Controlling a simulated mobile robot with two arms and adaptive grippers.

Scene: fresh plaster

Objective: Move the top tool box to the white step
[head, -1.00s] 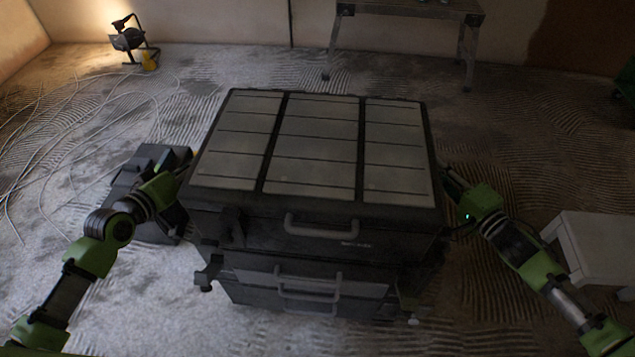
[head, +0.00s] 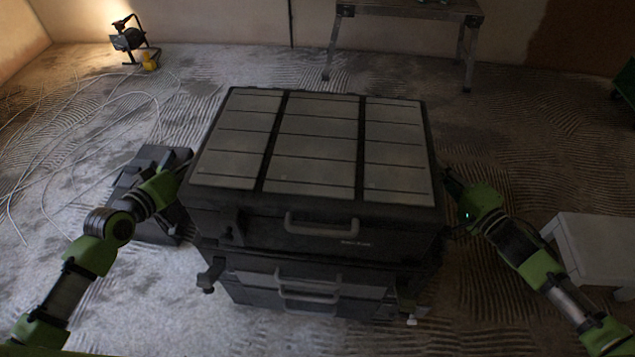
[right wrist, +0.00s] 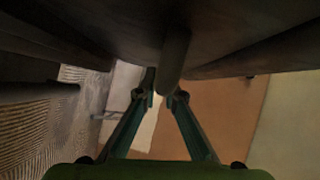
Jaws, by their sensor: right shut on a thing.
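The top tool box (head: 315,172) is dark with grey panels on its lid and a grey front handle. It sits level over a lower tool box (head: 262,297) in the middle of the head view; I cannot tell whether they touch. My right gripper (right wrist: 160,92) is shut on a bar-like handle (right wrist: 174,58) under the dark body of the top tool box, at its right side. My left gripper (head: 184,172) is at the box's left side; its fingers are hidden. The white step (head: 597,246) stands on the floor at the right.
A dark case (head: 150,222) lies on the floor left of the stack, behind my left arm. Loose cables (head: 100,130) and a lit work lamp (head: 128,38) are at the back left. A trestle (head: 408,12) stands at the back. Floor shows between the stack and the step.

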